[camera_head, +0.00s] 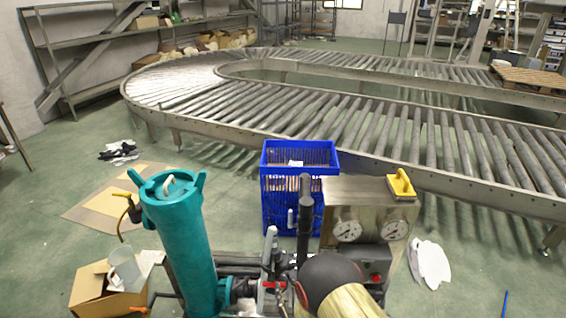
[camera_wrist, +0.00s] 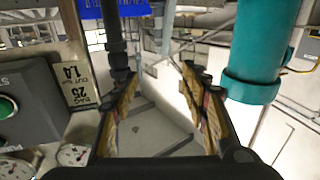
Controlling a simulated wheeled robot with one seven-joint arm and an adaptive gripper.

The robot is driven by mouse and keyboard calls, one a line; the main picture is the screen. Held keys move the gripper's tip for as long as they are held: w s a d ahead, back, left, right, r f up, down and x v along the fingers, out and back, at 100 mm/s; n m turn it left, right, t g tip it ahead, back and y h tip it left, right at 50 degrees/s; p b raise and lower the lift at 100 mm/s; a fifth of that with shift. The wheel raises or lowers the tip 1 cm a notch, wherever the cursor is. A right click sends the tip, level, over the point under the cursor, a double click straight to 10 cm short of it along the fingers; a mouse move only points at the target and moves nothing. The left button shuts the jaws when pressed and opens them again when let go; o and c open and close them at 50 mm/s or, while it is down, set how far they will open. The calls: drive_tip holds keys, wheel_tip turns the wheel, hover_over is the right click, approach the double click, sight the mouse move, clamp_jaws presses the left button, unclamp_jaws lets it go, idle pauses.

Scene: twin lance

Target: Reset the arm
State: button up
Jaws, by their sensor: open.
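My gripper (camera_wrist: 163,85) shows in the wrist view, with its two fingers apart and wood-coloured pads on their inner faces. Nothing is held between them. A black upright pipe (camera_wrist: 115,40) stands beyond the left finger, and a teal cylinder (camera_wrist: 262,45) stands beyond the right finger. I cannot tell whether either finger touches anything. In the head view I cannot make out my gripper clearly. There, the teal cylinder (camera_head: 178,240) stands left of the black pipe (camera_head: 305,220).
A metal gauge box (camera_head: 362,212) with a yellow piece (camera_head: 401,185) on top stands right of the pipe. A blue crate (camera_head: 300,158) stands behind it. A roller conveyor (camera_head: 360,127) curves across the back. An open cardboard box (camera_head: 95,292) lies at front left.

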drive_tip(key=s+d+f+g+h, duration=0.1)
drive_tip(key=s+f+g, duration=0.35)
drive_tip(key=f, duration=0.35)
drive_tip(key=s+d+f+g+h, duration=0.1)
drive_tip(key=s+f+g, duration=0.35)
drive_tip(key=f, duration=0.35)
drive_tip(key=s+d+r+m+g+p, duration=0.1)
drive_tip(key=s+d+r, duration=0.4)
drive_tip(key=r, duration=1.2)
drive_tip(key=s+d+r+g+h+p, duration=0.1)
drive_tip(key=s+d+r, duration=0.4)
drive_tip(key=r, duration=1.3)
drive_tip(key=s+d+r+m+g+h+p, duration=0.1)
drive_tip(key=s+d+r, duration=0.3)
drive_tip(key=r, duration=1.3)
drive_tip(key=s+p, duration=0.1)
drive_tip(key=s, duration=0.2)
drive_tip(key=shift+s+d+r+m, duration=0.2)
drive_tip(key=shift+s+d+m, duration=0.1)
drive_tip(key=shift+s+d, duration=0.1)
